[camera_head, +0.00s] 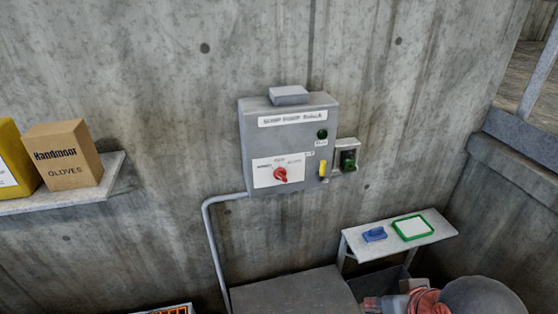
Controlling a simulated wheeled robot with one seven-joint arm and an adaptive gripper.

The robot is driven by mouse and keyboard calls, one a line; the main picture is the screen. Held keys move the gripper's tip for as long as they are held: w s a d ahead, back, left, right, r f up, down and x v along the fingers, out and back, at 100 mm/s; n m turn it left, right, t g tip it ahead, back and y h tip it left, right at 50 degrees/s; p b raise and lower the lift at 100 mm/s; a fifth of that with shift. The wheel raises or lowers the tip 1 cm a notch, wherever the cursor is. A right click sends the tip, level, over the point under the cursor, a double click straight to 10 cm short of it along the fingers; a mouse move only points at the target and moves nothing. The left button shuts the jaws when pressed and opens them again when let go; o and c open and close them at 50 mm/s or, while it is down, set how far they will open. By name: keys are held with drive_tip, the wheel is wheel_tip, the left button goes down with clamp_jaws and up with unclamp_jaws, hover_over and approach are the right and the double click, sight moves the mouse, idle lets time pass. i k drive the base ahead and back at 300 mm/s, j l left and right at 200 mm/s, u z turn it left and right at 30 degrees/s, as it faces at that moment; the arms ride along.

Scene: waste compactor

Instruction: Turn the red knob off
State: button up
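The red knob (281,175) sits on a white label plate (262,177) on the lower left front of a grey control box (258,143). The box is mounted on a concrete wall. The knob's pointer appears slightly tilted, but its exact setting is too small to read. Small lettering stands around the knob. A green round lamp or button (322,134) is at the box's upper right. A yellow part (323,169) is on its lower right. My gripper is not in view.
A shelf (115,175) with a Handmoor gloves box (66,160) and a yellow box (15,155) is at left. A small side unit (346,155) adjoins the control box. A grey surface (290,294) lies below. A small shelf (437,227) holds a blue item (374,234) and a green-framed item (412,228).

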sight(280, 173)
drive_tip(key=j+z, duration=0.7)
